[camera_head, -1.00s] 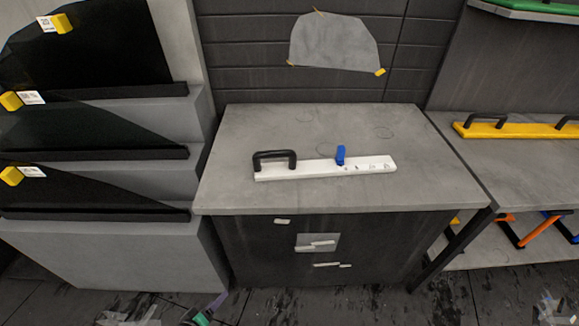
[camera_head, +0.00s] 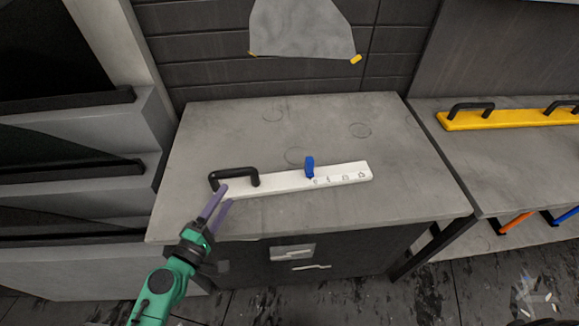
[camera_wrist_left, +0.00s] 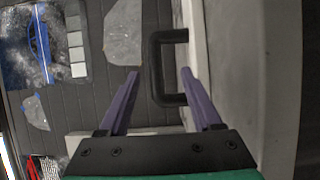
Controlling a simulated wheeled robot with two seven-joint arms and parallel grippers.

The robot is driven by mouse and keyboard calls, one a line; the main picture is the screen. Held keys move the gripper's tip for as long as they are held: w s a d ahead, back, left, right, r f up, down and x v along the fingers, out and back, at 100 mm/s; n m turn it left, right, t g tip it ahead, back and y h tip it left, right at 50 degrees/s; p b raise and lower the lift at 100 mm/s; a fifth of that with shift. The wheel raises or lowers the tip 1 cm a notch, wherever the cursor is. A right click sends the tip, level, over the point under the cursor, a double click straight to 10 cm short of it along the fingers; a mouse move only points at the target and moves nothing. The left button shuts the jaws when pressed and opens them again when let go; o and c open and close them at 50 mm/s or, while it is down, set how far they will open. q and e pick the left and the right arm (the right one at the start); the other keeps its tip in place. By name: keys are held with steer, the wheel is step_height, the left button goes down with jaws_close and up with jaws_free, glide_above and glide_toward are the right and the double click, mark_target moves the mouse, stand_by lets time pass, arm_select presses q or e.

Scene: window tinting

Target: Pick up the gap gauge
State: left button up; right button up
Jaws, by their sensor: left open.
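The gap gauge (camera_head: 335,177) looks like a long white bar with a black handle (camera_head: 236,172) at its left end, a blue slider (camera_head: 309,166) near the middle and small dark marks. It lies on the grey worktop. My left gripper (camera_head: 225,196) is open at the front of the handle end. In the left wrist view, the black handle (camera_wrist_left: 155,68) shows between and ahead of the purple fingertips (camera_wrist_left: 160,72), and the white bar (camera_wrist_left: 198,70) runs by the right finger. Whether a finger touches the gauge I cannot tell. My right gripper is not in view.
The grey worktop (camera_head: 330,130) is otherwise clear. A yellow bar with black handles (camera_head: 510,116) lies on a bench at the right. Shelves with dark panels (camera_head: 60,165) stand at the left. A grey sheet (camera_head: 300,30) is fixed to the back wall.

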mark_target(237, 174)
arm_select(q)
steer(key=w+r+p, duration=0.1)
steer(key=w+d+p, duration=0.1)
steer(key=shift+w+d+r, duration=0.1)
steer(key=shift+w+r, duration=0.2)
steer(key=shift+r, duration=0.05)
steer(key=shift+x, duration=1)
steer(key=x, duration=0.2)
steer(key=p+x, duration=0.1)
steer(key=x, duration=0.3)
steer(key=shift+f+p, duration=0.3)
steer(key=shift+f, duration=0.1)
steer(key=shift+w+d, duration=0.1)
steer(key=shift+w, duration=0.25)
steer(key=shift+w+f, duration=0.1)
steer(key=shift+c, duration=1.3)
jaws_close()
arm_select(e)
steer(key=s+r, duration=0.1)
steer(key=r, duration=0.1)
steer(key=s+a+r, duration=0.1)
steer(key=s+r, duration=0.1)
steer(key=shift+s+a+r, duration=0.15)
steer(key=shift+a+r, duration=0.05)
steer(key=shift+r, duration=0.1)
